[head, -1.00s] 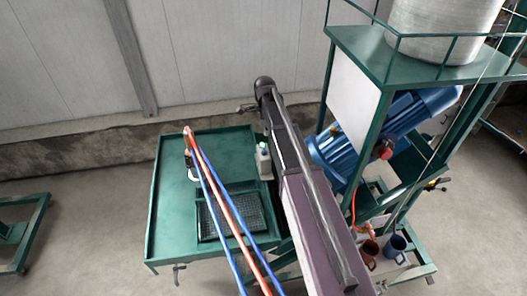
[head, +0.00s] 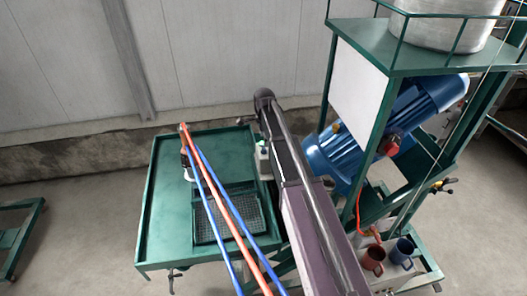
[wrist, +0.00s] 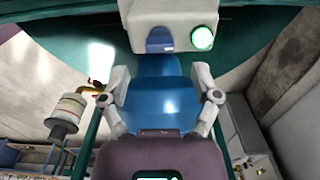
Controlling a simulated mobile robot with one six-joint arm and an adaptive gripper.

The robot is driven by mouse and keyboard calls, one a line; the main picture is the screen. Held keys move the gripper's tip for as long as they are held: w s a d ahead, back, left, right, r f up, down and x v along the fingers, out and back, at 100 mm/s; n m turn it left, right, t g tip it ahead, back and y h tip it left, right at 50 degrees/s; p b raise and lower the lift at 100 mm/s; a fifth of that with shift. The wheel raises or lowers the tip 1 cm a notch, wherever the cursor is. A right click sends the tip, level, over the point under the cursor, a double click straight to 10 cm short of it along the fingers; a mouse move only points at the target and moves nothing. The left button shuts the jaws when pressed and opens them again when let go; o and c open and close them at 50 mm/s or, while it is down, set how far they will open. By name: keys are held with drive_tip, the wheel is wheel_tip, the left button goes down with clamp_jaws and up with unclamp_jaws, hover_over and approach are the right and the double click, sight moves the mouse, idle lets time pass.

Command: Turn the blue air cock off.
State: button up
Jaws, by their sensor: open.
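Another small fitting with yellow and dark parts (head: 443,186) sits on the green frame at the right. My gripper (wrist: 160,95) is open in the wrist view, its pale fingers spread on both sides of a smooth blue surface. I cannot tell whether they touch it. In the head view my arm hides the gripper.
The green table (head: 160,220) holds a black grid tray (head: 228,218). Blue and orange hoses (head: 222,220) cross before it. A blue motor (head: 335,150) stands close right of my arm, in a green frame. Two mugs (head: 372,257) stand low at right.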

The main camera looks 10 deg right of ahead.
sight(264, 150)
drive_tip(key=shift+f+b, duration=1.95)
drive_tip(key=shift+f, duration=0.3)
clamp_jaws()
